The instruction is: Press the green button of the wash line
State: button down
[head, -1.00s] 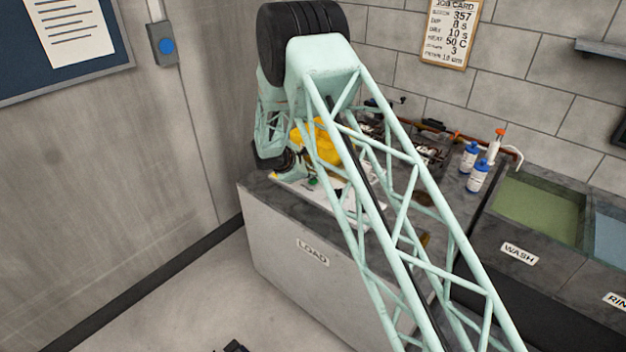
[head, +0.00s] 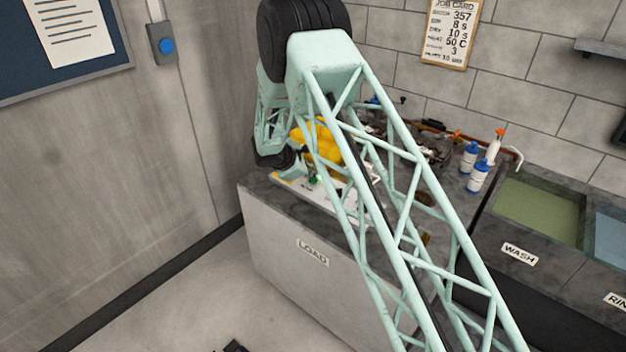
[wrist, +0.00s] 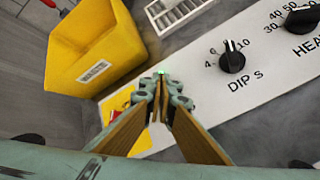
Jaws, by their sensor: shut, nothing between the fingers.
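The white control panel (wrist: 205,70) lies on the bench, with dark knobs and printed labels. In the wrist view, a lit green spot, the green button (wrist: 161,72), shows just beyond my fingertips; the fingers partly cover it, and I cannot tell whether they touch it. My gripper (wrist: 160,86) is shut and empty, pointing at the panel's edge. In the head view, the green button (head: 312,180) shows on the panel (head: 322,194) beside my arm's framework. My fingers are not clear there.
A yellow bin labelled WASTE (wrist: 95,45) stands left of my fingers. A DIP s knob (wrist: 232,61) is to the right. A grey slotted tray (wrist: 178,12) lies beyond.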

aim_at(313, 180)
jog(key=shift+r, duration=0.15)
jog(key=shift+r+p, duration=1.15)
jog(key=shift+r, duration=1.75)
